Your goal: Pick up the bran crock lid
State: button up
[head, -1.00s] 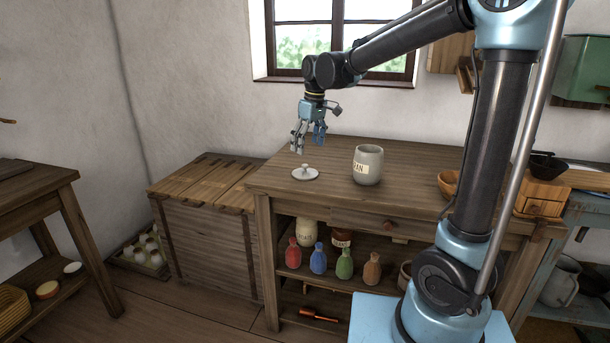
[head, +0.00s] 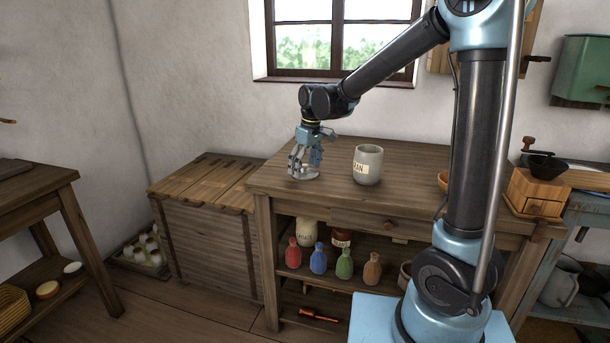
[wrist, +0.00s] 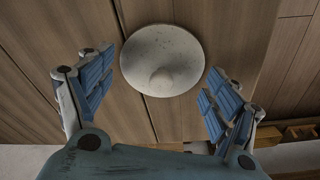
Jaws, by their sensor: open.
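The bran crock lid (wrist: 162,50) is a pale round disc with a small knob, lying on the wooden table. In the head view the lid (head: 305,174) is partly hidden behind my gripper. My gripper (head: 304,172) is open and points down just over the lid. In the wrist view the fingers (wrist: 155,90) stand wide apart on either side of the knob, with nothing between their pads touching it. The bran crock (head: 368,166), grey with a label, stands upright to the right of the lid, with its top uncovered.
The table top (head: 330,155) is clear around the lid. A wooden grinder (head: 540,185) stands at the right. Several coloured bottles (head: 318,258) stand on the shelf below. A slatted wooden chest (head: 205,185) adjoins the table at the left.

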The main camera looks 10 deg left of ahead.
jog(key=c, duration=1.2)
jog(key=shift+c, duration=0.2)
